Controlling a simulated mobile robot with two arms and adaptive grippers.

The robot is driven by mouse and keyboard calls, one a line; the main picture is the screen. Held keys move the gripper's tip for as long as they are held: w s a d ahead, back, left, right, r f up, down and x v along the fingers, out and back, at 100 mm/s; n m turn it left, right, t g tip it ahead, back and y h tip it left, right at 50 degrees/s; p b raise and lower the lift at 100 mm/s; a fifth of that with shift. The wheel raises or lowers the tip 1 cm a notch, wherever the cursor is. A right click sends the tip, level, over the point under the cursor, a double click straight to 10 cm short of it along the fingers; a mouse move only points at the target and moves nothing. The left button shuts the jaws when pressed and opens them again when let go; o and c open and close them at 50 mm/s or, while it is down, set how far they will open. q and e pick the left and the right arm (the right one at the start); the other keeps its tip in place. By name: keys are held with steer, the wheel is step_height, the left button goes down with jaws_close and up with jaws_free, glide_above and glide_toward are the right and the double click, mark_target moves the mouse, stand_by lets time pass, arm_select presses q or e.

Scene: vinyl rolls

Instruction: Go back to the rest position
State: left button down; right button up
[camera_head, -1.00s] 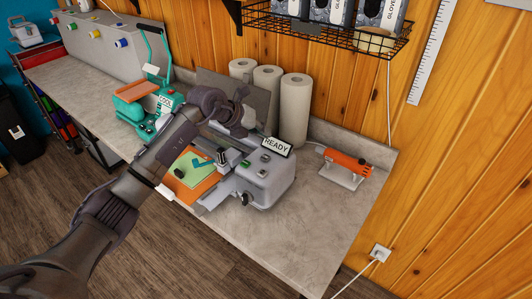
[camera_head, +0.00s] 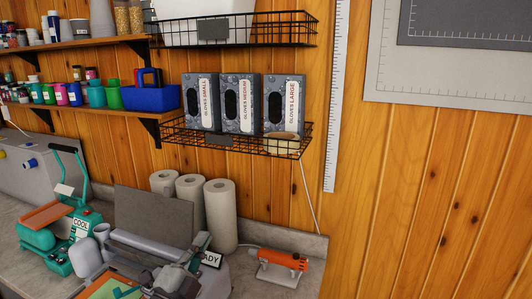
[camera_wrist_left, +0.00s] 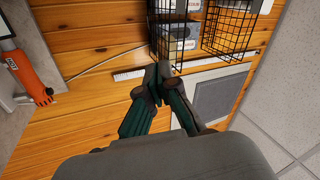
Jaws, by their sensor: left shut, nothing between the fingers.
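My left gripper (camera_head: 201,243) shows low in the head view, in front of the press with the "READY" sign (camera_head: 212,260), which it partly hides. In the left wrist view its two fingers (camera_wrist_left: 158,84) meet at the tips, shut with nothing between them. Behind them are the wooden wall and wire baskets, apart from the fingers. My right gripper is not in either view.
Paper rolls (camera_head: 221,215) and an orange heat tool (camera_head: 279,262) stand on the grey bench. A teal press (camera_head: 82,230) is at left. A wire basket (camera_head: 290,146) with glove boxes (camera_head: 239,104) hangs above. The wall at right carries a ruler (camera_head: 335,100).

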arm_select(q)
steer(key=s+a+f+n+g+y, duration=0.4)
steer(key=s+a+f+n+y, duration=0.15)
steer(key=f+n, duration=0.3)
steer(key=s+a+f+n+g+y, duration=0.3)
steer(key=s+a+f+n+y, duration=0.3)
steer(key=f, duration=0.3)
steer(key=s+d+f+n+g+h, duration=0.15)
steer(key=s+f+g, duration=0.35)
steer(key=s, duration=0.5)
steer(key=s+d+f+n+g+h, duration=0.1)
steer(key=s+d+f+g+h, duration=0.3)
steer(key=s, duration=0.7)
step_height(320, 180, down, 27)
steer(key=s+g+y, duration=0.2)
steer(key=s+a+f+g, duration=0.1)
steer(key=s+a+f, duration=0.2)
steer(key=s+f, duration=1.3)
steer(key=shift+s+a+f+g+b, duration=0.15)
steer(key=shift+s+f+g+b, duration=0.15)
steer(key=shift+f, duration=0.05)
